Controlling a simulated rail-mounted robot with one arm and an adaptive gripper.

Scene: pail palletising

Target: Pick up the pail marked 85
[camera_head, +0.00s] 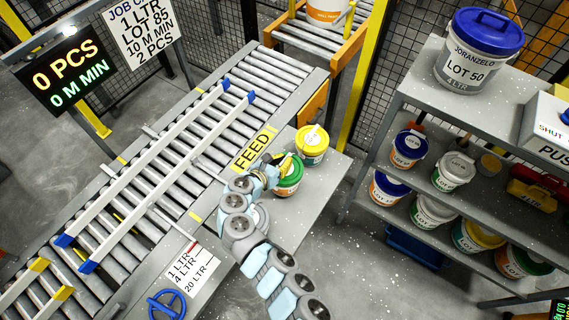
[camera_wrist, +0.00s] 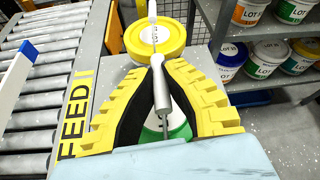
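A green-lidded pail (camera_head: 288,174) stands on the grey side table by the conveyor; I cannot read a lot number on it. In the wrist view its green lid (camera_wrist: 180,131) shows below and between my fingers. My gripper (camera_head: 279,164) is over this pail; its yellow fingers (camera_wrist: 159,66) come together at the tips around a grey handle grip (camera_wrist: 161,90), with a wire below it. A yellow-lidded pail (camera_head: 312,142) stands just behind, also in the wrist view (camera_wrist: 156,40); its number is unreadable. The job card (camera_head: 142,30) reads 1 LTR, LOT 85, 2 PCS.
The roller conveyor (camera_head: 210,120) with white guide rails lies left, beside the FEED plate (camera_head: 254,150). A shelf rack (camera_head: 400,100) stands right, with a blue-lidded LOT 50 pail (camera_head: 478,48) on top and several smaller pails below. The display (camera_head: 66,72) reads 0 PCS.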

